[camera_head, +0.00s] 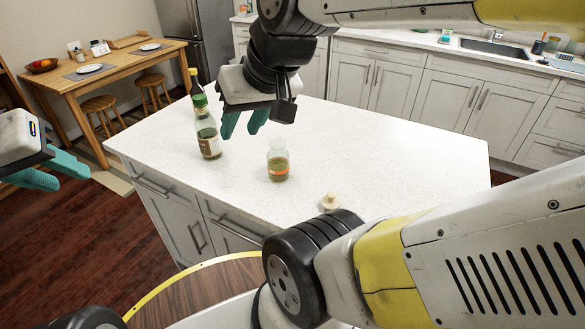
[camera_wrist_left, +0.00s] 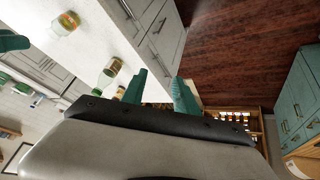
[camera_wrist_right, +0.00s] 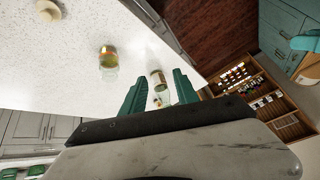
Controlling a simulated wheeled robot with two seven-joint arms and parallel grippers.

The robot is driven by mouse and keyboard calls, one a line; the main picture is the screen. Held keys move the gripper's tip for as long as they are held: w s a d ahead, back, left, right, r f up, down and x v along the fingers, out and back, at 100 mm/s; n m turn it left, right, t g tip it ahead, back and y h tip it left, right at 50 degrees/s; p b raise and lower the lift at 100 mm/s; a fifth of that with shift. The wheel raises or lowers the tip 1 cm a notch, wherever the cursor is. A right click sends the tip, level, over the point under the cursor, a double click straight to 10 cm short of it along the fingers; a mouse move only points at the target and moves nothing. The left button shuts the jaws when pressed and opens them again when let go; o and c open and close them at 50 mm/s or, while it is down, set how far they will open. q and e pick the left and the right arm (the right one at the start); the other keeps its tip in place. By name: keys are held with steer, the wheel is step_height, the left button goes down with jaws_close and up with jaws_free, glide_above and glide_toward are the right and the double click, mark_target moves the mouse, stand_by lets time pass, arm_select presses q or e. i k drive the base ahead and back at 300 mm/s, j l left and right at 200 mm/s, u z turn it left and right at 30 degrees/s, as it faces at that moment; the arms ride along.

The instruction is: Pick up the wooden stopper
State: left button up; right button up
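The wooden stopper (camera_head: 329,201) is a small pale knob standing on the white counter near its front edge, right of the glass jar. It also shows at the top left of the right wrist view (camera_wrist_right: 48,10). My right gripper (camera_head: 243,121) is open and empty above the counter, behind and left of the jar and well away from the stopper. My left gripper (camera_head: 52,172) is open and empty, off the counter's left side. The stopper is not visible in the left wrist view.
The open glass jar (camera_head: 278,162) with greenish contents stands on the counter (camera_head: 400,150). A green-topped bottle (camera_head: 207,136) stands left of it, close to my right gripper. The right part of the counter is clear.

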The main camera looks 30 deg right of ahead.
mark_target(330, 202)
steer(key=z, duration=1.6)
steer(key=k+l+u, duration=0.25)
steer(key=u, duration=0.2)
steer(key=k+l+u, duration=0.15)
steer(key=k+u, duration=0.15)
steer(key=u, duration=0.15)
